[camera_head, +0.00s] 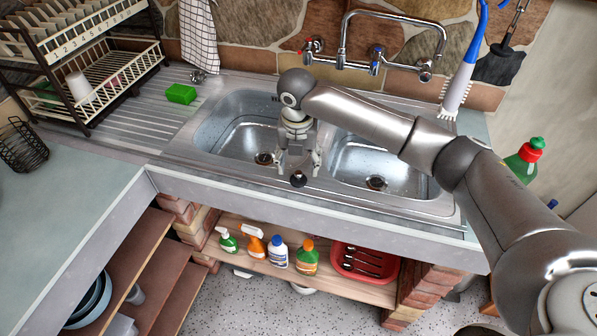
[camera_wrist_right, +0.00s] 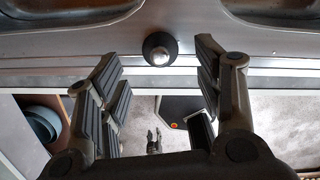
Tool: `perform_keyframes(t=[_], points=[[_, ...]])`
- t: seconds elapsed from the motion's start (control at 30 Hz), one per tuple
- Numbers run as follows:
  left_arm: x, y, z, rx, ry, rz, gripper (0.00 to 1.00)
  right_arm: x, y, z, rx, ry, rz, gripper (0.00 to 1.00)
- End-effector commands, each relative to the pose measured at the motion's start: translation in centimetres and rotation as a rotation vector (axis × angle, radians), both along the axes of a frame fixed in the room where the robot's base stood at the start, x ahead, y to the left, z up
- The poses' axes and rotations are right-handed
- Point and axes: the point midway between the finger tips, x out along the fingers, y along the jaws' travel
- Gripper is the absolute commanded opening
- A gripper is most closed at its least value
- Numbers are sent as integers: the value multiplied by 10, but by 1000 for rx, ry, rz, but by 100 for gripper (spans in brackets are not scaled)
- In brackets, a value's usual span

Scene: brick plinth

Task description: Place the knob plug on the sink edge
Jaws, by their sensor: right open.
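The knob plug (camera_head: 298,180) is a small black plug with a round silver knob. It sits upright on the front sink edge (camera_head: 235,176), near the divider between the two basins. It also shows in the wrist view (camera_wrist_right: 160,50), on the metal rim. My right gripper (camera_head: 299,167) points down over the front rim at the plug. Its two fingers are spread wide, one on each side of the plug, with clear gaps, and hold nothing. The wrist view shows the same open fingers (camera_wrist_right: 161,60). My left gripper does not show clearly in either view.
The left basin (camera_head: 235,133) and right basin (camera_head: 375,165) are empty. A faucet (camera_head: 385,45) stands behind them. A green sponge (camera_head: 180,94) and dish rack (camera_head: 85,60) are at the left. Bottles (camera_head: 278,252) and a red tray (camera_head: 363,264) sit on the shelf below.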

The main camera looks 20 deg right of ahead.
Motion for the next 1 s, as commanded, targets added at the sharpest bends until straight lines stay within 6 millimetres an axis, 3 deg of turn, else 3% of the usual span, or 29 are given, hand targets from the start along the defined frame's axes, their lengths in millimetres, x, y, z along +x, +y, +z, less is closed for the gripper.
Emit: perform_keyframes(t=[0.2, 0.4, 1.0], points=[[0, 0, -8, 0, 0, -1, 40, -4, 2, 45, 1, -6, 1, 60], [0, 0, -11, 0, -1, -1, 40, -7, 3, 69, 0, -2, -1, 60], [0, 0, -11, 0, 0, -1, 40, -8, 4, 74, 0, 0, 0, 60]])
